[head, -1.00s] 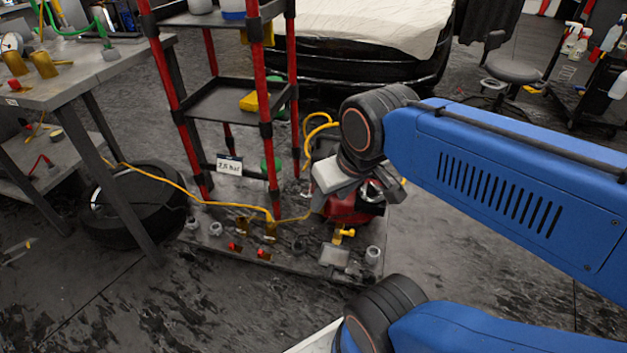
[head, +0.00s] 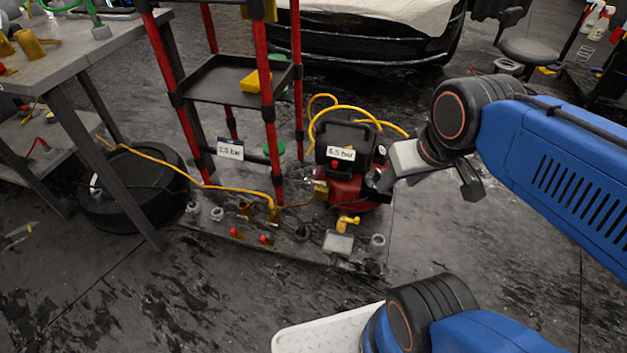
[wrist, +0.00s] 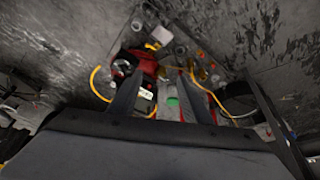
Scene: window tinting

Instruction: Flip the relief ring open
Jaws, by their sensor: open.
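The relief ring is too small to make out in either view. The red compressor (head: 345,190) stands at the right end of a low grey base, with a black box and a white "6.5 bar" label (head: 341,153) above it. A yellow fitting (head: 348,222) sits at its front. My gripper (head: 428,190) is open just right of the compressor, apparently empty, its near finger close to or overlapping the compressor's right edge; contact cannot be told. In the wrist view my gripper (wrist: 160,95) shows two spread fingers, with the red compressor (wrist: 146,62) beyond them.
A red-post rack (head: 268,110) stands left of the compressor, with a "2.5 bar" label (head: 230,148). A yellow hose (head: 165,166) runs left toward a tyre (head: 130,205). Knobs and fittings dot the base (head: 290,250). The floor right of the compressor is open.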

